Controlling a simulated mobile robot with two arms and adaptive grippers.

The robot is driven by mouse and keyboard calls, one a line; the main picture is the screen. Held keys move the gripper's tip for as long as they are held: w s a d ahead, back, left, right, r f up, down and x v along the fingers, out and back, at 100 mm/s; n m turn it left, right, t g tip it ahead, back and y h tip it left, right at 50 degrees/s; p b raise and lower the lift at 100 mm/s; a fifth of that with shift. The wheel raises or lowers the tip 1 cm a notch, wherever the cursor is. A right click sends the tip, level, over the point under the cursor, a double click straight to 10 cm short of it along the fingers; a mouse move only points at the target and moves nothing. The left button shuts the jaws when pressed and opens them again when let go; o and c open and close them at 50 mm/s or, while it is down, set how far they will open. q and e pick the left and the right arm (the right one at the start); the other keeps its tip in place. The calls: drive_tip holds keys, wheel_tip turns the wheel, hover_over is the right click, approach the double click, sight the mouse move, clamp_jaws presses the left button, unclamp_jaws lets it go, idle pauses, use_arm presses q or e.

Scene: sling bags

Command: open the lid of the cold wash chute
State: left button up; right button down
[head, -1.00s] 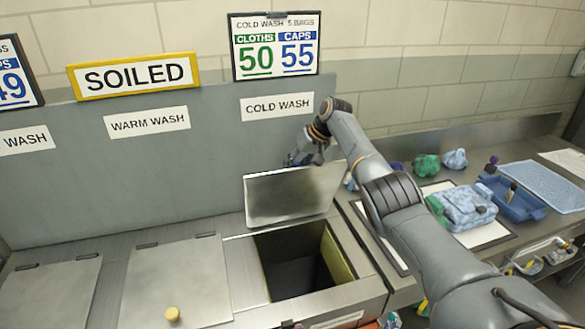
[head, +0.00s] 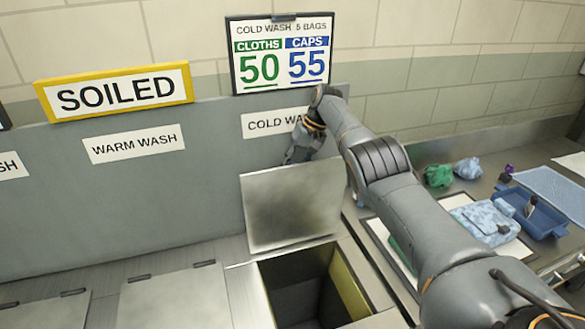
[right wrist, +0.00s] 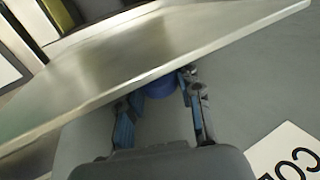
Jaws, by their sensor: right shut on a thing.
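The cold wash lid (head: 292,205) is a grey metal plate, raised steeply on its hinge at the back of the chute. The chute opening (head: 300,283) shows in front of it, dark inside with a yellowish inner wall at right. My right gripper (head: 297,155) is behind the lid's upper edge, below the COLD WASH label (head: 268,122), partly hidden by the lid. In the right wrist view the lid (right wrist: 130,65) crosses the frame, and my right gripper (right wrist: 158,95) is shut on a blue knob (right wrist: 160,87) on the lid. My left gripper is not in view.
The warm wash lid (head: 175,297) lies closed at left. A grey backboard (head: 200,190) stands close behind the raised lid. At right, the counter holds a blue tray (head: 540,213), a folded blue cloth (head: 490,222) and a green bundle (head: 438,176).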

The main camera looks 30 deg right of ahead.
drive_tip(key=shift+s, duration=0.1)
drive_tip(key=c, duration=0.9)
unclamp_jaws()
drive_tip(key=shift+c, duration=0.2)
drive_tip(key=v, duration=0.7)
drive_tip(key=shift+r, duration=0.2)
drive_tip(key=shift+d, duration=0.1)
